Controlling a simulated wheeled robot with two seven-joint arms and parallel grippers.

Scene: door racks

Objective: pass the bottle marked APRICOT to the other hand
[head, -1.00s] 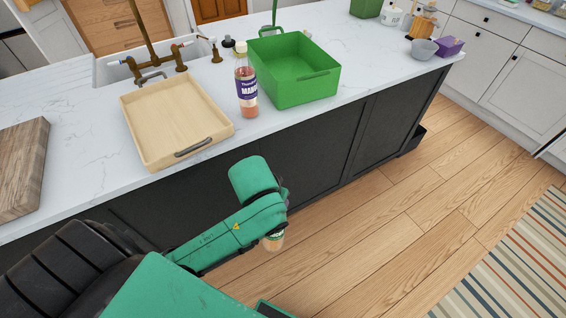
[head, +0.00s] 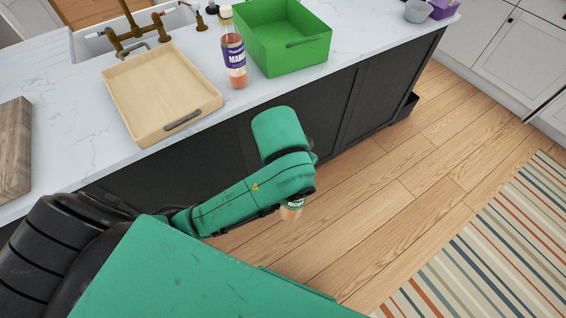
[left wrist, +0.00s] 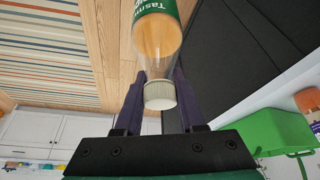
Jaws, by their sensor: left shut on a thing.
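The bottle is held in the air in front of the counter, over the wood floor. My right gripper is not in view.
On the white counter stand a wooden tray (head: 150,114), a bottle with a purple label (head: 232,55) and a green bin (head: 292,52). A cutting board (head: 14,150) lies at the left. The dark island front is close behind my left arm. The floor at right is clear, with a striped rug (head: 500,250).

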